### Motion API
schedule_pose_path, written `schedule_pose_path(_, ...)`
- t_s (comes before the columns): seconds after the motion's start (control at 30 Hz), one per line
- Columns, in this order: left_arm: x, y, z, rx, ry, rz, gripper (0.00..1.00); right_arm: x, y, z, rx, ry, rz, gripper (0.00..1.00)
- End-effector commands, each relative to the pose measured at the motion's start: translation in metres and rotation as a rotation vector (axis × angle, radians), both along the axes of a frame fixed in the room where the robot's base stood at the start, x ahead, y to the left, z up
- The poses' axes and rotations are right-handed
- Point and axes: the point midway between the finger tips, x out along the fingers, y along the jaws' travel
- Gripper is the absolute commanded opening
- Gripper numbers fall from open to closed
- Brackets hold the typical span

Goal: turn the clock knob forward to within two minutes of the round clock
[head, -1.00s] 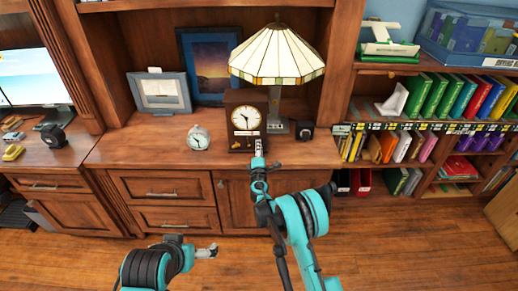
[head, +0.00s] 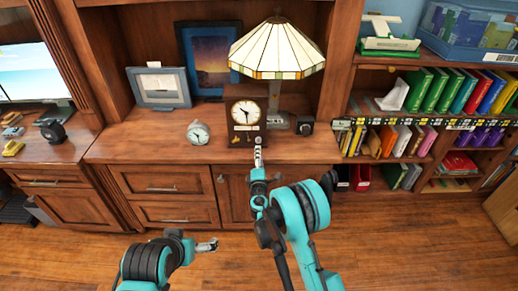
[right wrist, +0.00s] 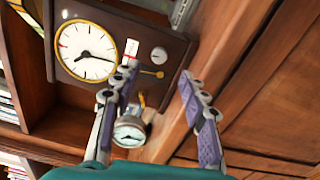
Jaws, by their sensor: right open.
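The box clock (head: 234,107) is a dark wooden case with a round cream face, standing upright on the desk. In the right wrist view its face (right wrist: 87,52) has black hands, with a silver knob (right wrist: 159,53) and a small brass key-like part (right wrist: 152,73) beside the label. The small round clock (head: 198,133) stands left of it and also shows in the right wrist view (right wrist: 130,134); its exact reading is too small to tell. My right gripper (head: 258,142) is open and empty before the box clock's lower front, apart from the knob. My left gripper (head: 210,244) hangs low, jaws unclear.
A stained-glass lamp (head: 277,49) stands behind the box clock, with a small black object (head: 305,125) to the right. A picture frame (head: 159,87) stands at the back left. Bare desk top (head: 145,143) lies left of the round clock. Bookshelves stand at the right.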

Motion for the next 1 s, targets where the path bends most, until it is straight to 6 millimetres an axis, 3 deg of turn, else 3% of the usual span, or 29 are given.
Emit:
schedule_pose_path(0.1,0.000,0.000,0.000,0.000,0.000,0.000,1.00,-0.018,0.000,0.000,0.000,0.000,0.000,0.43)
schedule_pose_path(0.23,0.000,0.000,0.000,0.000,0.000,0.000,1.00,-0.029,0.000,0.000,0.000,0.000,0.000,0.43)
schedule_pose_path(0.77,0.000,0.000,0.000,0.000,0.000,0.000,1.00,-0.031,-0.001,0.001,0.002,0.001,-0.002,0.43)
schedule_pose_path(0.87,0.000,0.000,0.000,0.000,0.000,0.000,1.00,-0.030,-0.008,0.010,0.028,0.010,-0.018,0.43)
schedule_pose_path(1.0,0.000,0.000,0.000,0.000,0.000,0.000,1.00,-0.033,-0.039,0.045,0.143,0.049,-0.088,0.43)
